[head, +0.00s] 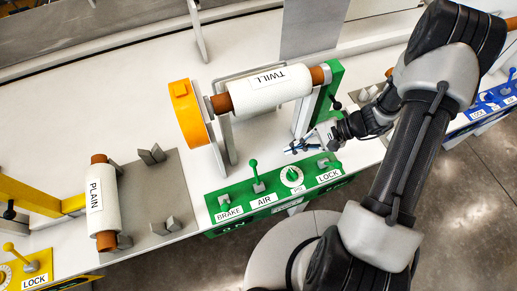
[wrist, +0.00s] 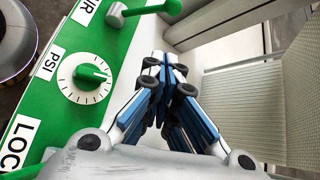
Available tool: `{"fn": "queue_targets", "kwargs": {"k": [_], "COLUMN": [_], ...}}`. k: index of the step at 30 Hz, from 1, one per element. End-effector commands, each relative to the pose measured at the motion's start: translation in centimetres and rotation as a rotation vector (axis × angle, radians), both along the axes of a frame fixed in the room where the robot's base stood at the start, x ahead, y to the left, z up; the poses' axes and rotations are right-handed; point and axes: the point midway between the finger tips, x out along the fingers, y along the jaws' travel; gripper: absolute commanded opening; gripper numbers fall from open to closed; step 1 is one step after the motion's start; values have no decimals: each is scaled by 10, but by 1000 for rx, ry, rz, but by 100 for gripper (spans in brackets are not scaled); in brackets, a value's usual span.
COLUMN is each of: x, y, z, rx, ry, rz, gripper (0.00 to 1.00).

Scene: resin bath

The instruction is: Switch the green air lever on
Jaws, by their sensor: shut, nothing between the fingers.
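The green air lever (head: 256,175) stands on the green panel above the AIR label (head: 263,200). Its knob is tipped toward the back of the table, away from the label. In the wrist view the lever (wrist: 150,9) shows at the top edge, partly cut off. My gripper (head: 292,149) is shut and empty, low over the table behind the panel, to the right of the lever knob. In the wrist view the fingertips (wrist: 165,60) point toward the lever, with a gap between them.
The PSI dial (head: 292,176) sits right of the lever, and the LOCK lever (head: 324,163) further right. The brake post (head: 223,205) is on the left. The TWILL roll (head: 268,92) with its orange wheel (head: 191,112) stands behind the panel.

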Motion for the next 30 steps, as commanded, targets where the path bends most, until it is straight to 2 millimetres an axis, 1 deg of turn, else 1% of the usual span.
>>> {"fn": "queue_targets", "kwargs": {"k": [1,3,6,17,20,23,26,30], "x": [-1,-1,-1,0,0,0,1,2], "y": [-1,-2,-2,-2,1,9,24,50], "z": [-8,-16,-23,-25,-27,-33,-43,-60], "rx": [18,34,47,50,50,50,50,50], "ry": [14,23,30,31,31,33,34,35], "rz": [-23,-47,-66,-72,-70,-70,-68,-65], "gripper": [0,0,0,0,0,0,0,0]}}
